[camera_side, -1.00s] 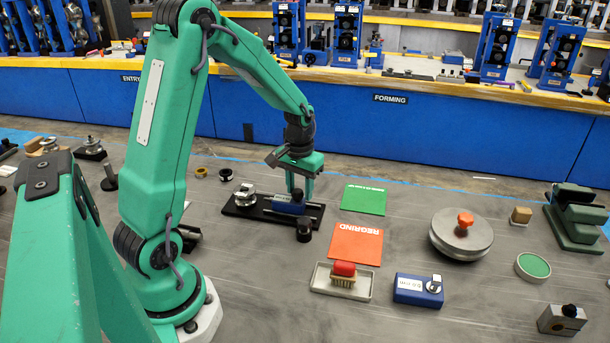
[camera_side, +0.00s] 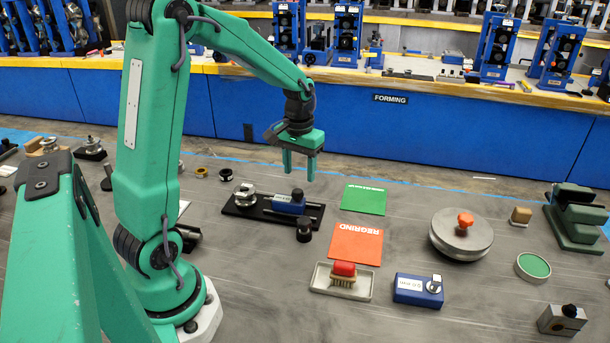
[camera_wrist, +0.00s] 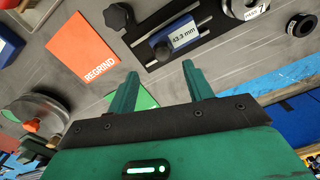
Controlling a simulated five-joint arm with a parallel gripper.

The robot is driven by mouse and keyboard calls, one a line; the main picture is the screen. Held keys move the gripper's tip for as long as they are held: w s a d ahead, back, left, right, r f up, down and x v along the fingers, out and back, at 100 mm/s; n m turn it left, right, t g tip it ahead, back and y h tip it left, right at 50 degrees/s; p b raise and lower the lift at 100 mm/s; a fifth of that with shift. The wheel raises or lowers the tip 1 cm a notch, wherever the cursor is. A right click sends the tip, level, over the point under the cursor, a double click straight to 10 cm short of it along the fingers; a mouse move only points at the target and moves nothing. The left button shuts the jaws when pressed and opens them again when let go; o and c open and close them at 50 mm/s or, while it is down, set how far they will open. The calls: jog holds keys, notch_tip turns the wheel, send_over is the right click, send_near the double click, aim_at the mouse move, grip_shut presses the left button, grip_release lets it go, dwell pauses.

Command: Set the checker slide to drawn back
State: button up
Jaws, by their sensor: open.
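The checker has a black base (camera_side: 234,210) with rails, a round metal piece (camera_side: 244,194) at its left end and a blue slide (camera_side: 289,205) with a black knob on top. The slide stands right of the metal piece with a gap between them, and rail shows to its right. In the wrist view the slide (camera_wrist: 180,38) carries a label reading about 42.3 mm, and the metal piece (camera_wrist: 245,8) is at the upper right. My gripper (camera_side: 299,176) is open and empty above the slide, apart from it. Its fingers also show in the wrist view (camera_wrist: 160,70).
A black knob (camera_side: 304,230) stands at the base's front edge. Green (camera_side: 364,199) and red REGRIND (camera_side: 355,244) cards lie to the right. Nearer are a brush tray (camera_side: 362,290) and a blue box (camera_side: 418,290). A metal disc (camera_side: 461,235) stands further right.

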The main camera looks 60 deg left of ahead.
jog(key=shift+r, duration=1)
jog(key=shift+d+r, duration=0.25)
jog(key=s+d+r+m+t, duration=0.5)
jog(key=s+d+r, duration=0.5)
jog(key=s+d, duration=0.4)
jog(key=shift+s+d+t, duration=0.15)
jog(key=shift+d+t, duration=0.1)
jog(key=shift+t, duration=0.05)
